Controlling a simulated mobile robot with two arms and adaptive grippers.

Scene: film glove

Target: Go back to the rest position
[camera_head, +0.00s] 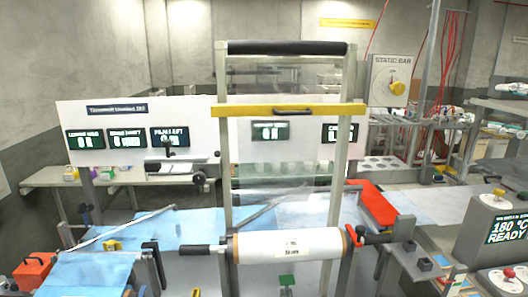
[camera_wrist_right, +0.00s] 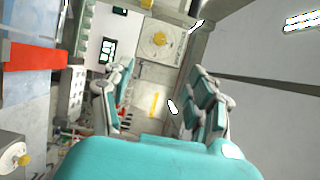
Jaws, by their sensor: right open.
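My right gripper (camera_wrist_right: 160,78) shows in the right wrist view, its teal-padded fingers spread apart with nothing between them. Behind the gap are a wall and a grey panel with a yellow knob (camera_wrist_right: 159,39). My left gripper is in neither view. In the head view a film roll (camera_head: 287,244) lies across the upright frame (camera_head: 221,150), which has a yellow crossbar (camera_head: 290,110).
A white board (camera_head: 105,140) with dark displays stands behind the frame. Blue sheets (camera_head: 188,228) cover the table. A red tray (camera_head: 372,204) sits right of the frame, and a control box (camera_head: 500,232) reading 180 °C READY stands at far right. An orange box (camera_head: 34,270) is at front left.

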